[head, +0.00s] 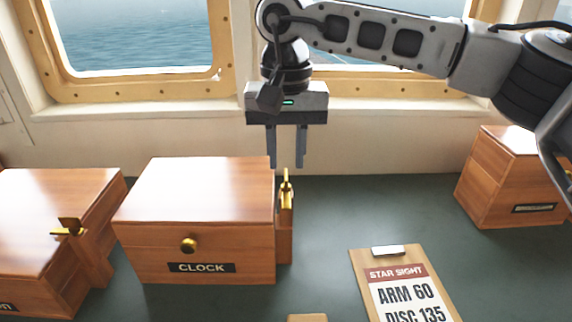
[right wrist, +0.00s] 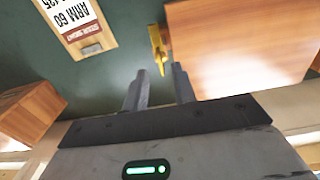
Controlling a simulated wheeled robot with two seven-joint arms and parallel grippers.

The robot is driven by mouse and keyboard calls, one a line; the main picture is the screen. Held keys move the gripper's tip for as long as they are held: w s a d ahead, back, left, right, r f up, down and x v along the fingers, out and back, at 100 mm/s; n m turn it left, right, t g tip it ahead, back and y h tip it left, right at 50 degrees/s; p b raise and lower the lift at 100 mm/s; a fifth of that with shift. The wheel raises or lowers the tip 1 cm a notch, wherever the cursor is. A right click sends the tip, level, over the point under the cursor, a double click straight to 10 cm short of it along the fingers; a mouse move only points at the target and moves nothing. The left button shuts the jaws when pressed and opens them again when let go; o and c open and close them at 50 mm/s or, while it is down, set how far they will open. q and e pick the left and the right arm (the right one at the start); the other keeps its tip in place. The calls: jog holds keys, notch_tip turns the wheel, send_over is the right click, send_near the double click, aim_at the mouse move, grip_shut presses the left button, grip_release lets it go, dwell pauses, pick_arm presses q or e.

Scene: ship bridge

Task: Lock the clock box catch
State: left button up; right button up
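The wooden clock box (head: 195,190) stands on the dark green top with its lid down, a CLOCK label and a round brass knob (head: 189,245) on its front. Its brass catch (head: 287,190) sits on a wooden block at the right side, its lever pointing up. My right gripper (head: 287,165) is open and empty, pointing down just behind and above the catch. In the right wrist view the catch (right wrist: 158,45) lies beyond the gap between the fingertips (right wrist: 156,80), apparently not touched. The box lid (right wrist: 240,45) is beside it. My left gripper is not in view.
Another wooden box (head: 60,195) stands close at the left, its brass catch (head: 68,229) turned sideways. A third box (head: 500,185) stands at the right. A clipboard (head: 405,285) reading "STAR SIGHT, ARM 60, DISC 135" lies front right. Windows line the wall behind.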

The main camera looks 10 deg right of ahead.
aim_at(286, 174)
jog(key=shift+f, duration=1.7)
grip_shut()
